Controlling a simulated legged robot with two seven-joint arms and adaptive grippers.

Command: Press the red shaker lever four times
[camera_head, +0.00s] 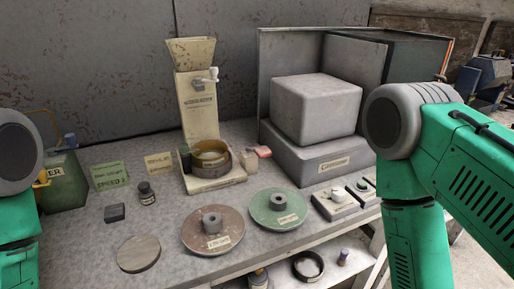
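A small red piece (263,152) shows beside the beige machine (201,112), to the right of its round brass-coloured pan (210,156); I cannot tell for sure that it is the shaker lever. The machine has a hopper on top and a pale crank (211,75) on its right side. My green left arm shows at the left edge and my green right arm fills the right side. Neither gripper is in view, and nothing of mine is seen touching the red piece.
A reddish disc (212,245) and a green disc (278,222) lie at the front, with a plain round slab (138,254) to their left. A grey block unit (318,110) stands back right. Small switch boxes (335,205) sit before it. Bare tabletop shows front left.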

